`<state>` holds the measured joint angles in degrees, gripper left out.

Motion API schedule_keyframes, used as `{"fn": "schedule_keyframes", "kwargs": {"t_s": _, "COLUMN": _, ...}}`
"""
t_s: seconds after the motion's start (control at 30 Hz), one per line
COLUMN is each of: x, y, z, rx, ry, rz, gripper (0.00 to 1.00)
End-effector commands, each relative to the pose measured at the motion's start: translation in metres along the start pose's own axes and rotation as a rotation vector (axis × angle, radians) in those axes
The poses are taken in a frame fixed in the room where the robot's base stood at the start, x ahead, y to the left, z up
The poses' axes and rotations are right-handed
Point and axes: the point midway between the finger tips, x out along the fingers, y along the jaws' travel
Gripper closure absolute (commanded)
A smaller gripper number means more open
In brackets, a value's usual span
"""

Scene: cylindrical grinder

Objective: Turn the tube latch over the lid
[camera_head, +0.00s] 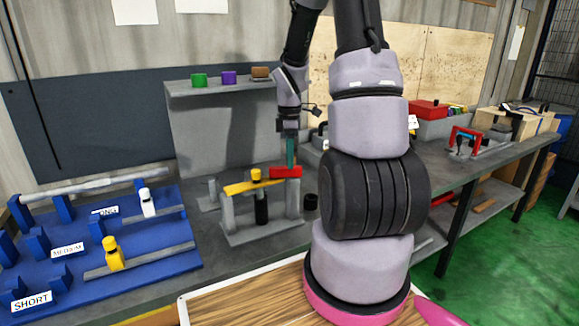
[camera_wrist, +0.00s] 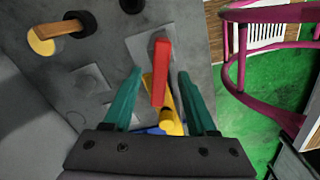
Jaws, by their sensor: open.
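A grey stand (camera_head: 228,214) with upright posts sits on the bench, left of my arm in the head view. A yellow bar (camera_head: 238,188) with a yellow knob (camera_head: 256,174) lies across its top, above a black cylinder (camera_head: 262,210). A red bar (camera_head: 284,172), apparently the latch, sits on the right post. My gripper (camera_head: 291,163) is over the red bar, fingers down. In the wrist view the open teal fingers of my gripper (camera_wrist: 160,74) stand on both sides of the red bar (camera_wrist: 160,70), with gaps. The yellow bar (camera_wrist: 167,112) is partly hidden under it.
A blue rack (camera_head: 60,270) with labelled slots stands at the left. A grey shelf (camera_head: 215,88) with small coloured blocks rises behind the stand. A wood-topped table (camera_head: 245,300) is in front.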

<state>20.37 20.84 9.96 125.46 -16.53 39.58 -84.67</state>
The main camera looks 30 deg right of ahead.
Motion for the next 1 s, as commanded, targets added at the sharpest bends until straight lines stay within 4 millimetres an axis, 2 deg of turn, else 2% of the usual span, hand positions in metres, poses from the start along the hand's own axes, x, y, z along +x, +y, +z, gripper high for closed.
{"fn": "schedule_keyframes", "kwargs": {"t_s": 0.03, "x": -0.012, "y": 0.001, "z": 0.0, "rx": 0.0, "ry": 0.001, "rz": 0.006, "gripper": 0.43}}
{"fn": "schedule_keyframes", "kwargs": {"t_s": 0.2, "x": -0.045, "y": 0.001, "z": 0.0, "rx": 0.0, "ry": 0.001, "rz": 0.006, "gripper": 0.43}}
{"fn": "schedule_keyframes", "kwargs": {"t_s": 0.4, "x": -0.067, "y": 0.001, "z": 0.0, "rx": -0.001, "ry": 0.0, "rz": 0.002, "gripper": 0.43}}
{"fn": "schedule_keyframes", "kwargs": {"t_s": 1.0, "x": -0.072, "y": 0.0, "z": -0.001, "rx": 0.004, "ry": 0.001, "rz": 0.004, "gripper": 0.43}}
